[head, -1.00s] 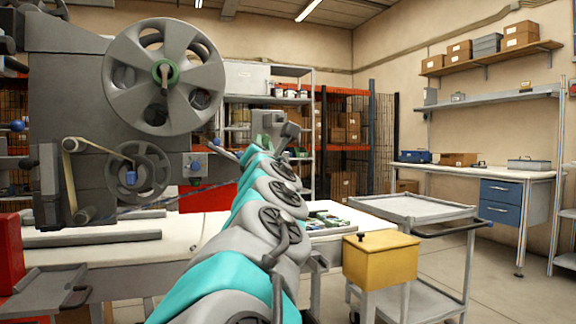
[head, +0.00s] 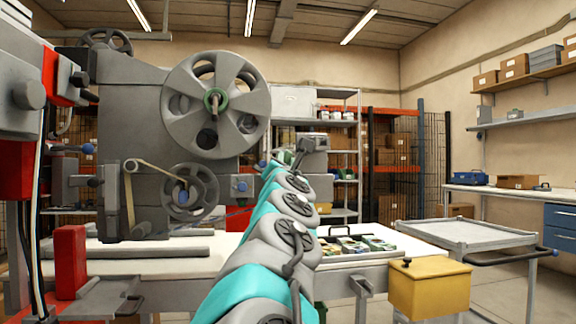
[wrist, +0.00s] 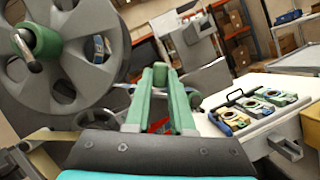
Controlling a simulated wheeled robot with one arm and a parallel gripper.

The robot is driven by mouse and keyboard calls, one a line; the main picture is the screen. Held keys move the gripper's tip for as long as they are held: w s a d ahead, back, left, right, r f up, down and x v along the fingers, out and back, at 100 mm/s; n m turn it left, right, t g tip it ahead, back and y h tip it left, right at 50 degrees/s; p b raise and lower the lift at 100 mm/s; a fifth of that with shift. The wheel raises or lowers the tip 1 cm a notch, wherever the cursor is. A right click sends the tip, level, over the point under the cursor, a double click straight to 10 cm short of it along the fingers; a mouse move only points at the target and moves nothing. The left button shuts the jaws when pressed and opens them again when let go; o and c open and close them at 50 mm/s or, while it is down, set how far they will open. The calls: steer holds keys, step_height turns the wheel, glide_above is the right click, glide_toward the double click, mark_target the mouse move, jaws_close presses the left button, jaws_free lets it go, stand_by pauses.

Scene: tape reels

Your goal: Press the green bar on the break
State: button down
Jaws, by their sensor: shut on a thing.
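My gripper (wrist: 160,76) points away from me in the wrist view, with two long green fingers. They are shut on a small green piece (wrist: 160,70) at their tips, which looks like the green bar; its edges blend with the fingers. In the head view my gripper (head: 303,147) is small, beyond my arm and right of the tape machine. The machine (head: 130,110) has a large grey reel (head: 180,105) with a green hub and a smaller reel below. Tan tape (head: 128,195) runs at its left side. I cannot make out a break in it.
A white bench (head: 190,265) lies under the machine. A tray with several coloured blocks (head: 352,244) sits on its right part, also seen in the wrist view (wrist: 258,105). A yellow box (head: 428,287) and a grey cart (head: 465,233) stand to the right.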

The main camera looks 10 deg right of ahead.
steer(key=shift+w+f+b, duration=0.15)
steer(key=shift+w+b, duration=1.15)
steer(key=shift+w, duration=2.45)
steer(key=shift+w+a+f+b, duration=0.1)
steer(key=shift+a+f+b, duration=0.25)
steer(key=shift+f+b, duration=0.2)
steer(key=shift+a+f+b, duration=0.35)
steer(key=shift+f+b, duration=0.1)
steer(key=shift+f, duration=0.15)
steer(key=shift+a+f, duration=0.15)
steer(key=shift+f, duration=0.2)
steer(key=shift+r, duration=0.1)
